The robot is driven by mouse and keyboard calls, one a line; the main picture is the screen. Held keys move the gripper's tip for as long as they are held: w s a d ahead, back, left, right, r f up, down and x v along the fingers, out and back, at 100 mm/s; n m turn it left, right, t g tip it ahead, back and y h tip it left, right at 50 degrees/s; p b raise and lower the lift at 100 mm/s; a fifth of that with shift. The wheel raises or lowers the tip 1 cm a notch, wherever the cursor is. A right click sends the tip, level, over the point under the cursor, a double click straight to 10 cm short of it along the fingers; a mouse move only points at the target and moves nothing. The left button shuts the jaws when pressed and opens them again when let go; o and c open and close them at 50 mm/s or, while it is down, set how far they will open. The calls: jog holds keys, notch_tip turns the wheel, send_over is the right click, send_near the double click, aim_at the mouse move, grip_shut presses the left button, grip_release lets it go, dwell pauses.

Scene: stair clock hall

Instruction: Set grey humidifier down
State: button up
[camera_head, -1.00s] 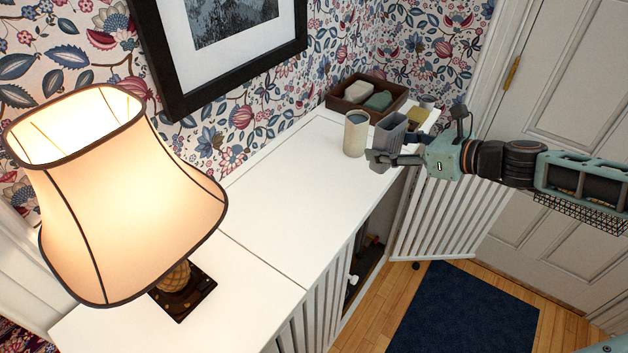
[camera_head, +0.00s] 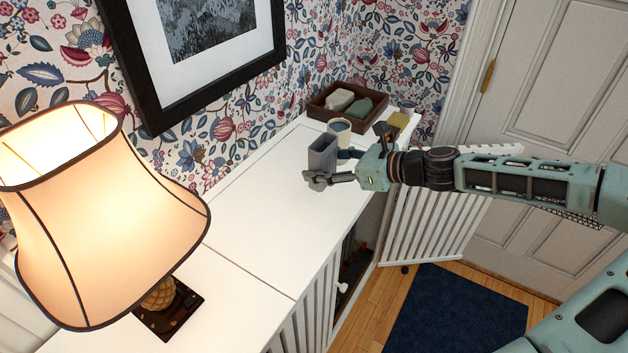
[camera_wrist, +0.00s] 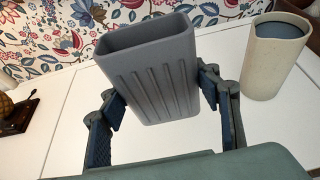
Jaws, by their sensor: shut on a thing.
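The grey humidifier (camera_head: 322,155) is a ribbed, open-topped rectangular vessel. My gripper (camera_head: 335,168) is shut on it from the right, above the white cabinet top (camera_head: 270,215). In the wrist view the humidifier (camera_wrist: 150,75) stands nearly upright, with one finger of my gripper (camera_wrist: 165,95) on each side. Whether its base touches the cabinet top cannot be told.
A cream cup with a blue-grey inside (camera_head: 339,130) stands close behind the humidifier; it also shows in the wrist view (camera_wrist: 268,70). A brown tray (camera_head: 318,111) with soap-like pieces and a yellow block (camera_head: 398,119) are at the far end. A lit lamp (camera_head: 100,220) stands left. The cabinet top between is clear.

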jog(key=shift+w+a+f, duration=0.25)
jog(key=shift+a+f, duration=0.55)
jog(key=shift+f, duration=0.15)
jog(key=f, duration=0.3)
jog(key=shift+w+a, duration=0.1)
jog(key=shift+a, duration=0.15)
jog(key=shift+f, duration=0.35)
jog(key=o, duration=1.4)
jog(key=shift+f, duration=0.1)
jog(key=shift+d, duration=0.1)
jog(key=v, duration=1.2)
